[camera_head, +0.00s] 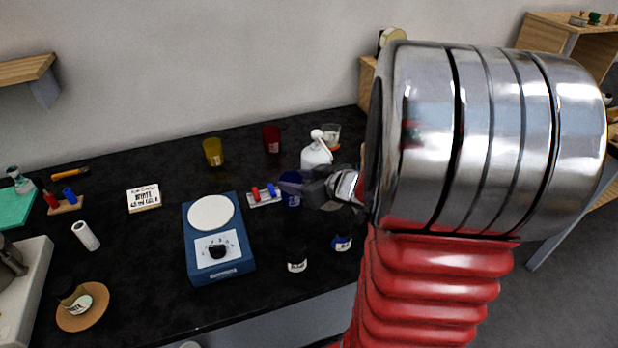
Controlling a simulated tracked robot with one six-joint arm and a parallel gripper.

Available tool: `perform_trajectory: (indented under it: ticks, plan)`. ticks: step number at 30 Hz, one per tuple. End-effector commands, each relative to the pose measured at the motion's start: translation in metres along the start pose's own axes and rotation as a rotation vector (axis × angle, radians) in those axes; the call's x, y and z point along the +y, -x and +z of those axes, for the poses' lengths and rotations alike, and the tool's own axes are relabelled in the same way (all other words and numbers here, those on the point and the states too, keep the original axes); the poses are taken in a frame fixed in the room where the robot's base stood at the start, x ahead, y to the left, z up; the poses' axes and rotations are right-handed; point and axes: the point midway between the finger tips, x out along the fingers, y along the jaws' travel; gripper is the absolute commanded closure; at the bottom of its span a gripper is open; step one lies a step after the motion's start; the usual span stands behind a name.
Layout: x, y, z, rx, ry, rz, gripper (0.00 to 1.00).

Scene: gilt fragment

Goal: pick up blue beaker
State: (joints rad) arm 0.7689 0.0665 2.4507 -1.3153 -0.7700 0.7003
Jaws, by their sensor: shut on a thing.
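The blue beaker (293,200) is a small dark-blue see-through cup near the middle of the black bench. My gripper (297,187) reaches in from the right and is shut on the beaker, its dark fingers covering part of it. Whether the beaker touches the bench or is just above it, I cannot tell.
A rack with red and blue pieces (264,195) lies just left of the beaker, and a blue scale (217,240) stands further left. A white spray bottle (316,155) is behind. Yellow (213,152) and red (271,139) beakers stand at the back. Dark bottles (297,262) stand in front.

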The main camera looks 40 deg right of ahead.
Motion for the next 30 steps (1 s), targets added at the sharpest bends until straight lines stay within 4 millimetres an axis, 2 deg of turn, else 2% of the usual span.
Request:
perform_trajectory:
  ticks: [15, 30]
  plan:
    - [-0.044, -0.016, -0.009, 0.001, 0.001, -0.002, 0.9]
    - [-0.062, -0.022, -0.013, 0.001, 0.001, -0.001, 0.9]
